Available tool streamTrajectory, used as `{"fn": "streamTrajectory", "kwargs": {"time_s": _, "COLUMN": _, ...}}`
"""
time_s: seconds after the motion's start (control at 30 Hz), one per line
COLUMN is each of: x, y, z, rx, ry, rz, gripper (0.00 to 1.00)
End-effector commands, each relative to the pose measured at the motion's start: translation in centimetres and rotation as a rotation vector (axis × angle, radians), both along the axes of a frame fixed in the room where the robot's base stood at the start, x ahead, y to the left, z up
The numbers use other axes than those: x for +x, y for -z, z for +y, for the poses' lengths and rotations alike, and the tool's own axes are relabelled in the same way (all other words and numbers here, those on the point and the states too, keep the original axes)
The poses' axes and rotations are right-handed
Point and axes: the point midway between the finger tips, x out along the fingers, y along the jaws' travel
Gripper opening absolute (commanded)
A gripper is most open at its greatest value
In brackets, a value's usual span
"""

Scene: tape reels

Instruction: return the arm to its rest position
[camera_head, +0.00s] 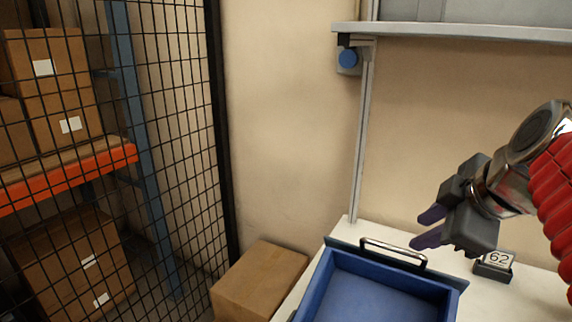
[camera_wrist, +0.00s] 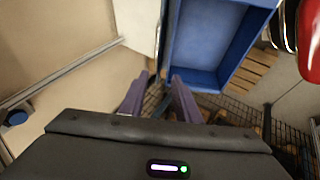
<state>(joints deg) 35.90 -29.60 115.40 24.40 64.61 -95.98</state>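My gripper (camera_head: 430,228) is in the air at the right of the head view, pointing left, above the white table. Its two purple-grey fingers stand apart with nothing between them. In the wrist view the fingers (camera_wrist: 158,98) also show a gap. My arm, with a red ribbed sleeve, runs off the right edge of the head view.
A blue tray (camera_head: 452,298) with a metal handle lies on the white table (camera_head: 345,232) below my gripper; it looks empty. A cardboard box (camera_head: 262,280) is left of the table. Mesh fencing (camera_head: 180,130) stands far left.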

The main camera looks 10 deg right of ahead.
Motion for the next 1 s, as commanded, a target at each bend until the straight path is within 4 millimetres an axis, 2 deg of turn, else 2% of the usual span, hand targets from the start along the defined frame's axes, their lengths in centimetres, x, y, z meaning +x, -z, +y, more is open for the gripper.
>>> {"fn": "streamTrajectory", "kwargs": {"time_s": 0.17, "x": 0.0, "y": 0.4, "z": -0.6, "rx": 0.097, "ry": 0.160, "rz": 0.006, "gripper": 0.30}}
{"fn": "streamTrajectory", "kwargs": {"time_s": 0.4, "x": -0.9, "y": 3.0, "z": -1.6, "rx": 0.254, "ry": 0.450, "rz": 0.039, "gripper": 0.30}}
{"fn": "streamTrajectory", "kwargs": {"time_s": 0.57, "x": -1.6, "y": 5.2, "z": -1.2, "rx": 0.346, "ry": 0.621, "rz": 0.059, "gripper": 0.30}}
{"fn": "streamTrajectory", "kwargs": {"time_s": 0.77, "x": -2.4, "y": 8.0, "z": 0.2, "rx": 0.442, "ry": 0.803, "rz": 0.080, "gripper": 0.30}}
{"fn": "streamTrajectory", "kwargs": {"time_s": 1.0, "x": -3.6, "y": 11.7, "z": 3.2, "rx": 0.530, "ry": 0.976, "rz": 0.101, "gripper": 0.30}}
